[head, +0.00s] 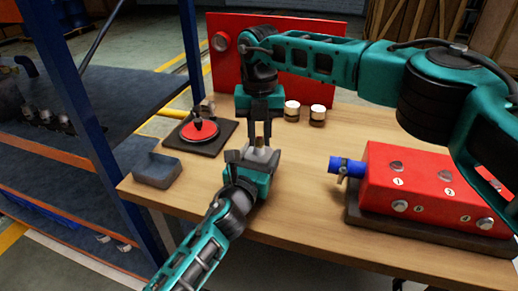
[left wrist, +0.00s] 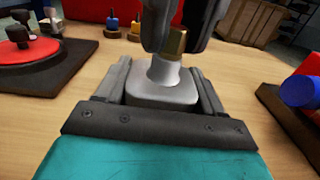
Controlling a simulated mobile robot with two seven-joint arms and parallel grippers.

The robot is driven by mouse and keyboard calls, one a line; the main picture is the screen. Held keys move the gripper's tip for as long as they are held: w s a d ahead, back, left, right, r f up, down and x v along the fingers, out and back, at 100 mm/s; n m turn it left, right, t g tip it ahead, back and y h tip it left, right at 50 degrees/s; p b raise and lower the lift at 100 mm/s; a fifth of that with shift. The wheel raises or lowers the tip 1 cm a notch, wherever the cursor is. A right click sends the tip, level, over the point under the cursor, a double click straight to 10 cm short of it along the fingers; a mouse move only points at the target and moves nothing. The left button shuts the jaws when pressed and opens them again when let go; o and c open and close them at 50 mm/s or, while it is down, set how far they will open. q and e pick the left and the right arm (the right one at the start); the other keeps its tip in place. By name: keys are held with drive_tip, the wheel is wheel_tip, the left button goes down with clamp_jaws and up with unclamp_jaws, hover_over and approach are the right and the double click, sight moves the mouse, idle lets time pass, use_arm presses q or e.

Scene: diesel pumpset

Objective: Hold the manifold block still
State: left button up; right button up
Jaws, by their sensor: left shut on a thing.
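The manifold block, a grey block with a rounded neck, stands between the fingers of my left gripper (head: 252,158). It shows best in the left wrist view (left wrist: 165,93), where both fingers of my left gripper (left wrist: 163,88) press its sides. A brass fitting (left wrist: 175,41) sits on top of its neck. My right gripper (head: 260,133) points down from above, its dark fingers on either side of the brass fitting. Whether they grip it or only surround it I cannot tell. In the head view the grippers hide most of the block.
On the wooden table (head: 300,190), a red numbered block (head: 430,190) with a blue knob (head: 340,165) stands right. A red disc fixture (head: 199,131) and a grey tray (head: 157,169) are left. Small white-topped jars (head: 317,114) and a red panel (head: 310,85) are behind. Blue shelving borders the left.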

clamp_jaws()
idle(0.3)
drive_tip(key=n, duration=1.2)
drive_tip(key=shift+n, duration=0.4)
drive_tip(key=n, duration=0.5)
drive_tip(key=shift+n, duration=0.3)
drive_tip(key=n, duration=0.4)
drive_tip(key=shift+n, duration=0.8)
